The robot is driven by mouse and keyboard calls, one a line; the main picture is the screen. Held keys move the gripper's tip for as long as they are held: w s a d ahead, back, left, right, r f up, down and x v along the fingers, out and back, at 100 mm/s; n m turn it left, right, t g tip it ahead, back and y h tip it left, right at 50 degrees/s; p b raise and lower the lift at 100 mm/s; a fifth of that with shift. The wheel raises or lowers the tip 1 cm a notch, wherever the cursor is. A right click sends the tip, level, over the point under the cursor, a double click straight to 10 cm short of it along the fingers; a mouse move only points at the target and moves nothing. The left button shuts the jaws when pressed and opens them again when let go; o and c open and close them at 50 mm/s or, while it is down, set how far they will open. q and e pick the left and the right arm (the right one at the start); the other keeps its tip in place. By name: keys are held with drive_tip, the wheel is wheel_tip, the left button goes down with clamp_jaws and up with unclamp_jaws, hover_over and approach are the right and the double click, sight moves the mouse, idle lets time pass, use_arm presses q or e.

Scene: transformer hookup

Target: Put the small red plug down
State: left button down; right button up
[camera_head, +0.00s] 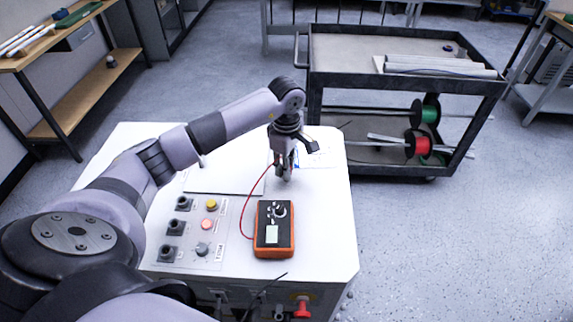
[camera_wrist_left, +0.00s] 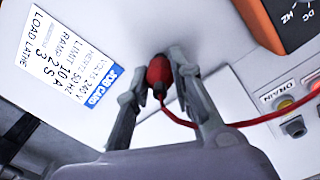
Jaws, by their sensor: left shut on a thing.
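The small red plug (camera_wrist_left: 159,71) is between the fingers of my left gripper (camera_wrist_left: 160,80), which is shut on it, in the left wrist view. A red lead runs from the plug to the right. In the head view my left gripper (camera_head: 284,175) points down over the white bench top (camera_head: 322,225), behind the orange meter. The plug is too small to make out there, and I cannot tell whether it touches the surface. The red lead (camera_head: 250,200) curves from the gripper to the meter's left side. My right gripper is not in view.
An orange and black meter (camera_head: 274,229) lies in front of the gripper. A panel with buttons and sockets (camera_head: 198,229) is on the left. A job card (camera_wrist_left: 72,62) lies beside the gripper. A black cart (camera_head: 400,85) stands behind the bench. The bench's right side is clear.

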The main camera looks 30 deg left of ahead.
use_arm(q)
drive_tip(key=shift+f, duration=0.15)
drive_tip(key=c, duration=1.4)
unclamp_jaws()
drive_tip(key=shift+r, duration=0.2)
wheel_tip(320, 180, up, 12)
drive_tip(key=b, duration=0.2)
drive_tip(key=shift+b, duration=0.3)
